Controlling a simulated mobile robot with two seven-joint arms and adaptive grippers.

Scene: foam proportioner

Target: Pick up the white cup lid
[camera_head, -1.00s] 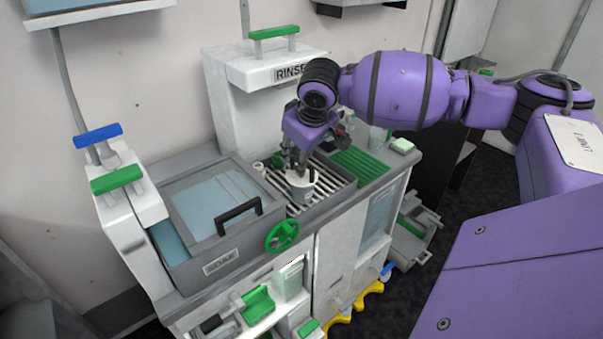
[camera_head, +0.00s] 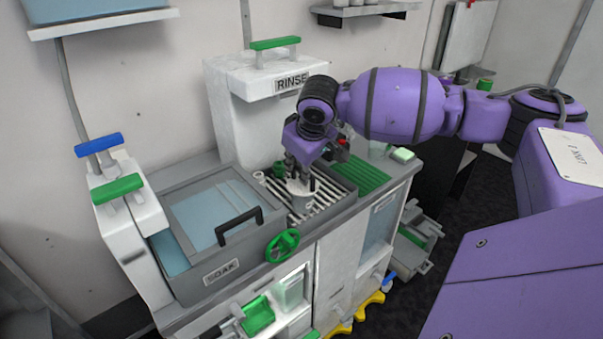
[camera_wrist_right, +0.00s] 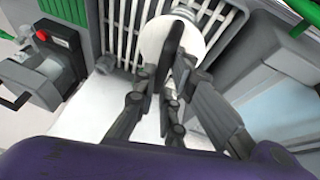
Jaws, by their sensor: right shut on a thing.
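The white cup lid (camera_head: 299,187) is a pale round disc at the rinse station, over the small cup (camera_head: 303,203) on the slatted grate. I cannot tell whether lid and cup touch. My right gripper (camera_head: 297,176) reaches down from above with its fingers shut on the lid. In the right wrist view the gripper (camera_wrist_right: 176,55) has its dark fingers over the white lid (camera_wrist_right: 156,42), hiding part of it. My left gripper is not in view.
The soak basin with a clear cover and black handle (camera_head: 238,226) is left of the grate (camera_head: 322,188). A green ribbed mat (camera_head: 362,176) lies to the right. The rinse tower (camera_head: 232,115) rises behind. A green wheel (camera_head: 283,246) is in front.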

